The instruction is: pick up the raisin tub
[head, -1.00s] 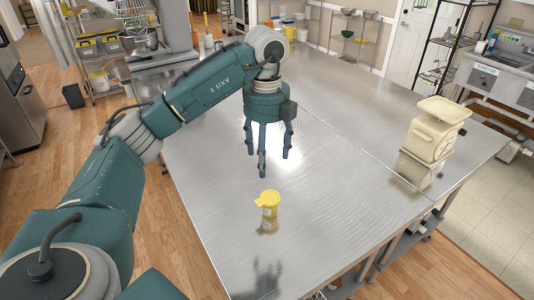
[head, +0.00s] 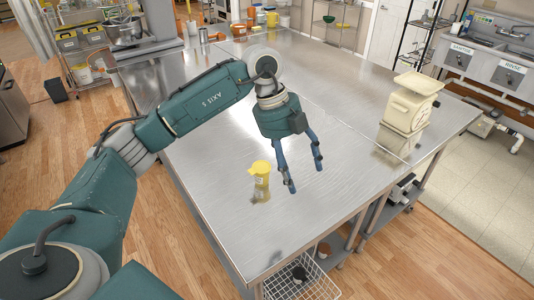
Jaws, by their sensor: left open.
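The raisin tub (head: 261,183) is a small yellow container with a yellow lid that sticks out to the left. It stands upright on the steel table (head: 330,205), near the table's front part. My left gripper (head: 305,180) is open and empty, with its blue fingers pointing down just right of the tub. The fingers look apart from the tub; their exact height above the table is hard to tell. My right gripper is not in view.
A cream kitchen scale (head: 409,103) stands on the table's right part. More containers (head: 262,18) stand at the far end. A white wire basket (head: 300,280) sits below the front edge. The table around the tub is clear.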

